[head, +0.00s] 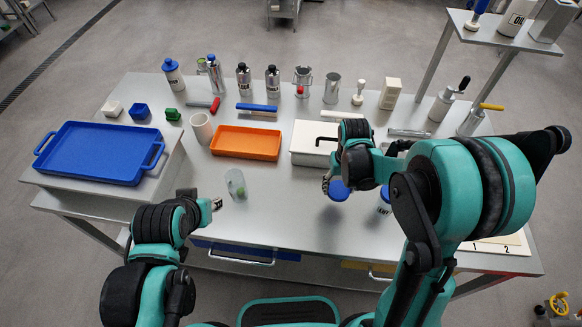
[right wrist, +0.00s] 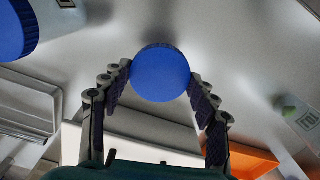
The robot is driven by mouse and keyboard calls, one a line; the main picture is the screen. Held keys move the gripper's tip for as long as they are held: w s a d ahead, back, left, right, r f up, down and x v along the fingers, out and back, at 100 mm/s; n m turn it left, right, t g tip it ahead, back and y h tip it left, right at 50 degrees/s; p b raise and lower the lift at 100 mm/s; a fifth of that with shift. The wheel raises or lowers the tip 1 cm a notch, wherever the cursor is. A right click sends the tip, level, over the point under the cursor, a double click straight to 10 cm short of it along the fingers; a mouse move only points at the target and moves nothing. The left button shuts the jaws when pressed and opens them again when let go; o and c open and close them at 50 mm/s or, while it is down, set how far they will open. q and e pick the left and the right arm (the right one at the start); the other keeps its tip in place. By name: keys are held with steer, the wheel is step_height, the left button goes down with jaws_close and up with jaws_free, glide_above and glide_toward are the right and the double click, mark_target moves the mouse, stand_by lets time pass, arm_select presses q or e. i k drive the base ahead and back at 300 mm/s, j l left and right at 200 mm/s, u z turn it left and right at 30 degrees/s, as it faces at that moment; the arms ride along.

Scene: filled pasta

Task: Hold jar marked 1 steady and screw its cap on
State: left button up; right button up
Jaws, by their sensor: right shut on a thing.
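A clear jar (head: 235,184) with a green piece inside stands on the table left of centre; no cap shows on it. It also shows at the right edge of the right wrist view (right wrist: 308,122), with a dark mark I cannot read surely. My left gripper (head: 217,203) is beside the jar, to its lower left; whether its fingers are open is unclear. A round blue cap (head: 338,191) is between the fingers of my right gripper (head: 331,183). In the right wrist view the fingers pinch the cap (right wrist: 160,74) from both sides, away from the jar.
A second blue-capped container (head: 384,203) stands right of the held cap. An orange tray (head: 246,143), a beige cup (head: 201,128) and a white box (head: 308,156) lie behind. A blue tray (head: 98,153) is at left. A board marked 1 and 2 (head: 500,244) is at right.

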mark_target(234, 178)
steer(key=k+j+z, duration=0.1)
steer(key=j, duration=0.25)
steer(key=k+j+z, duration=0.1)
steer(key=j, duration=0.2)
steer(key=k+j+z, duration=0.1)
steer(key=j, duration=0.2)
steer(key=k+j+z, duration=0.1)
steer(key=j, duration=0.2)
